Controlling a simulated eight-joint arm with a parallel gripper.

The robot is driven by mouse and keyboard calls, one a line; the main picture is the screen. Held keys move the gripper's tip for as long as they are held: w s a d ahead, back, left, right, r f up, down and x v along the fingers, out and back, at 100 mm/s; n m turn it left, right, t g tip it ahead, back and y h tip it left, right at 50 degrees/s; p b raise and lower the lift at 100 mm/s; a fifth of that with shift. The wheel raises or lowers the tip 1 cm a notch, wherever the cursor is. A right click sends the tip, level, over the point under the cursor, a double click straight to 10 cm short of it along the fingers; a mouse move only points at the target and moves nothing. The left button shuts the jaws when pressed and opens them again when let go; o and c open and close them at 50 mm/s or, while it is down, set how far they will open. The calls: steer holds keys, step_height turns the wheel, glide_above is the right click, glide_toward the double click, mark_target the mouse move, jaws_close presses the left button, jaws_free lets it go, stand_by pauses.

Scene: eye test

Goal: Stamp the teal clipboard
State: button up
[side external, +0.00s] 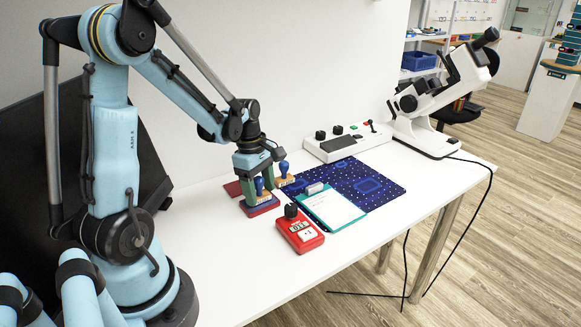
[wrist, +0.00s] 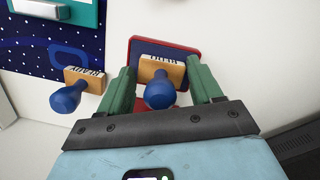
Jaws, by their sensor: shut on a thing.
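My gripper (side external: 258,192) has green fingers closed on the wooden block of a blue-handled stamp (wrist: 161,88). The held stamp is over a blue ink pad with a red edge (side external: 262,208); the pad also shows behind it in the wrist view (wrist: 172,46). I cannot tell whether the stamp touches the pad. A second blue-handled stamp (side external: 284,172) stands beside my gripper; it is left of the held one in the wrist view (wrist: 72,92). The teal clipboard (side external: 311,213) lies on the mat with white paper and a grey clip. Only its edge shows in the wrist view (wrist: 84,13).
A navy patterned mat (side external: 385,191) lies under part of the clipboard. A red device with a black knob (side external: 300,234) sits in front of it. The table's front left is clear.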

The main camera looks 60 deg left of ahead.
mark_target(261, 179)
stand_by(0.3)
steer(key=shift+r, duration=3.55)
steer(key=w+d+f, duration=0.1)
steer(key=w+d, duration=1.2)
steer(key=w, duration=0.1)
steer(key=shift+f, duration=2.7)
steer(key=shift+f, duration=0.6)
step_height(261, 179, up, 7)
